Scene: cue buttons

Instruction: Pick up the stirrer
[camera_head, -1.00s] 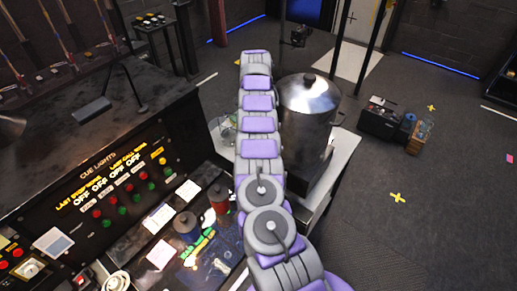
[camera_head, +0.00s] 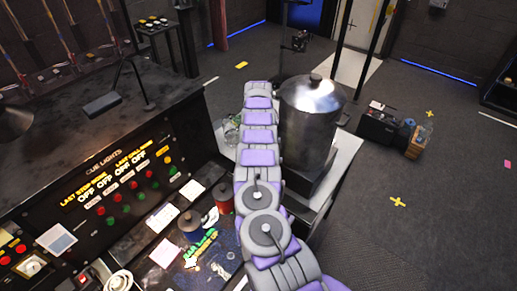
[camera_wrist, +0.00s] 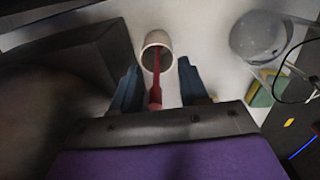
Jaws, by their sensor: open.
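In the wrist view a red stirrer (camera_wrist: 155,85) stands in a white cup (camera_wrist: 157,41), its near end toward me. My gripper (camera_wrist: 160,82) is open, with one dark finger on each side of the stirrer, apart from it. I cannot tell how far above the stirrer the fingers are. In the head view my arm hides the gripper, the cup and the stirrer.
A large metal urn (camera_head: 309,120) stands on the white table (camera_head: 344,150), right of my arm. In the wrist view a clear round vessel (camera_wrist: 258,37) and a green-yellow sponge (camera_wrist: 263,90) lie to the right. A dark block (camera_wrist: 75,65) is at the left.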

